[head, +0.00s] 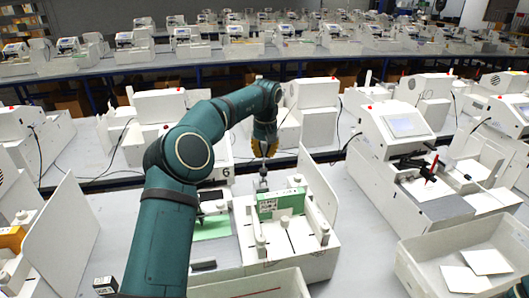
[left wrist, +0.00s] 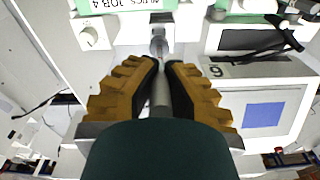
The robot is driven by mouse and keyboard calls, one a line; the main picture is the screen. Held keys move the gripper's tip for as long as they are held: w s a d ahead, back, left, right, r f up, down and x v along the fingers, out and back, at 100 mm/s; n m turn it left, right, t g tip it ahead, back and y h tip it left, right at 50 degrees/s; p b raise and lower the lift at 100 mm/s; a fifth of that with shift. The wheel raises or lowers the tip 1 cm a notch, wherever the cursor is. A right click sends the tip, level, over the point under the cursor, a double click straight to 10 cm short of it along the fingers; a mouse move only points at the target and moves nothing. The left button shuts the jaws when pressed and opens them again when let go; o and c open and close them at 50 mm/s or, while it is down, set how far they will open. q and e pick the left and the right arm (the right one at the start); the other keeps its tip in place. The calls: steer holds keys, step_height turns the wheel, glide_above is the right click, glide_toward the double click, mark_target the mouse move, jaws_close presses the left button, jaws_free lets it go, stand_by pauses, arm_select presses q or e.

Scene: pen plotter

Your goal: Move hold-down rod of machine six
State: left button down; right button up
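Machine six (head: 320,257) is a white pen plotter with a "6" on its body, in front of me in the head view. Its grey metal hold-down rod (head: 263,183) stands near the green-labelled block (head: 280,204). My left gripper (head: 264,152) is above the block, at the rod's upper part. In the left wrist view the ribbed yellow fingers of the left gripper (left wrist: 161,66) close on both sides of the rod (left wrist: 159,45), which runs between them. The rod's lower end is near the block (left wrist: 125,4).
A white upright panel (head: 318,183) stands at the machine's right side. An open white bin (head: 250,288) is in front, and another with white cards (head: 420,275) is at right. A neighbouring plotter (head: 390,135) stands to the right. Grey table shows between the machines.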

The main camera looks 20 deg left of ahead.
arm_select(q)
steer(key=c, duration=1)
jaws_free()
steer(key=shift+o, duration=0.2)
steer(key=shift+r, duration=0.1)
steer(key=r, duration=1.1)
steer(key=shift+s+d, duration=0.15)
steer(key=shift+d, duration=0.15)
steer(key=shift+s+r, duration=0.15)
steer(key=shift+r, duration=0.25)
